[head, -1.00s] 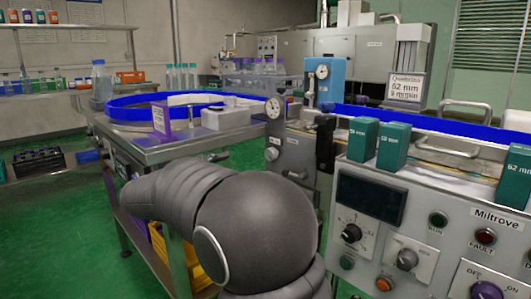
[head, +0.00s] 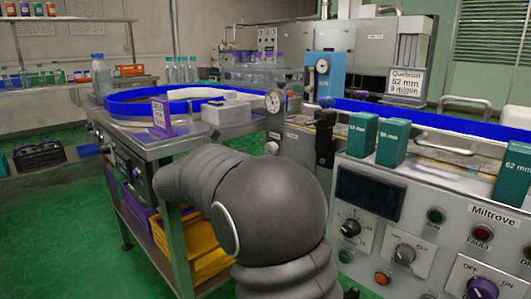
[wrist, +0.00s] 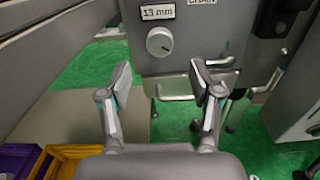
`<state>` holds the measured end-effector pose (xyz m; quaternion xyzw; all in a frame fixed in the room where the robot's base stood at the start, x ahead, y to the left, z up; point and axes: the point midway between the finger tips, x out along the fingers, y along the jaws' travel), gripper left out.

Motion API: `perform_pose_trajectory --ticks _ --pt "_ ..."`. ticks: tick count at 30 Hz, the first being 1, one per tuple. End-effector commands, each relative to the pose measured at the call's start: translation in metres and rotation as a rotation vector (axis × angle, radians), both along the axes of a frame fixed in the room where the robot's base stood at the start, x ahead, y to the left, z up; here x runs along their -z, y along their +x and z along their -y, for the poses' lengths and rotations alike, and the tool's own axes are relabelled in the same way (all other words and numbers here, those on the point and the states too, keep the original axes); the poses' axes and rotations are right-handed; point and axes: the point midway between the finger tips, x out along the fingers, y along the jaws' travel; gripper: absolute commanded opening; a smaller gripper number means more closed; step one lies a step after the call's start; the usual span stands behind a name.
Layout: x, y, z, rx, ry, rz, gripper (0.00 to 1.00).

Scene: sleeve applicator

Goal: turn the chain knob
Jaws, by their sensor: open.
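The chain knob (wrist: 159,42) is a round, light-coloured knob with a pointer mark. It sits on a grey panel below a "13 mm" label (wrist: 158,12) and a partly cut-off "CHAIN" label (wrist: 202,2). My gripper (wrist: 161,83) is open and empty in the wrist view, its two fingers spread wide. The fingertips are lower in the picture than the knob, one to each side, and apart from it. In the head view my arm hides the gripper; a small knob (head: 271,148) shows just above the arm on the grey cabinet.
A steel table (head: 150,145) with a blue conveyor is at the left. The Miltrove control panel (head: 400,215) is at the right. Green floor is open at the left.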

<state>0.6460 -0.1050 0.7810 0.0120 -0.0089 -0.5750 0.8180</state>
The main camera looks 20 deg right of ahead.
Motion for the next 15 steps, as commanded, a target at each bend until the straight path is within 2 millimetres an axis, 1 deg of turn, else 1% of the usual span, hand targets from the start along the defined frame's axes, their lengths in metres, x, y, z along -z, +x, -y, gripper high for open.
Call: perform_pose_trajectory --ticks 1,7,12,15 --pt "0.001 0.003 0.01 0.004 0.0 0.0 0.64" --pt "0.0 0.014 0.041 0.003 0.0 0.0 0.64" --pt "0.001 0.02 0.057 0.002 0.0 -0.001 0.64" --pt "0.0 0.022 0.061 0.001 0.0 0.0 0.64"
